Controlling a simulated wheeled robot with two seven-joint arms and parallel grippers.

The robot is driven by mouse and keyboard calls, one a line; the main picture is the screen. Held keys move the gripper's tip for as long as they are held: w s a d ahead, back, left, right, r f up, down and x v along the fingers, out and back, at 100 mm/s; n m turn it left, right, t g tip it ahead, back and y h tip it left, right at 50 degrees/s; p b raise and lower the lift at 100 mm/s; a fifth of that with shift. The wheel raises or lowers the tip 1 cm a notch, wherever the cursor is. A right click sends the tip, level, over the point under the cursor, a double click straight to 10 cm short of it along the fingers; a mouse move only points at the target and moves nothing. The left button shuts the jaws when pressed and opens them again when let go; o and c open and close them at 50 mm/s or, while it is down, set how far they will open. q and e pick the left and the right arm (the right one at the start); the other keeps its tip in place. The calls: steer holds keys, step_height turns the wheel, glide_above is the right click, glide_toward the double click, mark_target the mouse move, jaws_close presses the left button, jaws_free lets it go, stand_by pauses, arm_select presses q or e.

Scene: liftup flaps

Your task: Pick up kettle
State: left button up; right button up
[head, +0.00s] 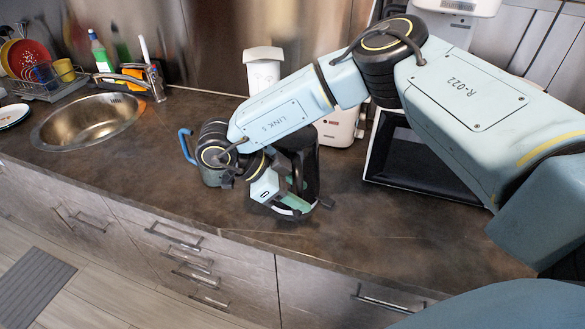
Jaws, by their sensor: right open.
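A black, rounded upright thing that looks like the kettle (309,165) stands on the dark counter in the middle of the head view. My right arm and gripper hide much of it. My right gripper (290,204) is low in front of it, pointing down at its near side. The gripper is open, with no clear grip on anything; whether it touches the kettle I cannot tell. My left gripper is out of view.
A grey vessel with a blue handle (186,146) stands just left, partly behind my wrist. A black, white-edged appliance (408,160) is to the right. A sink (88,120) and dish rack (50,88) are at left. The front counter strip is clear.

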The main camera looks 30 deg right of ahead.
steer(key=shift+d+f, duration=0.1)
steer(key=shift+d, duration=0.05)
jaws_close()
stand_by(1.3)
steer(key=shift+w+r, duration=0.15)
steer(key=shift+r, duration=0.05)
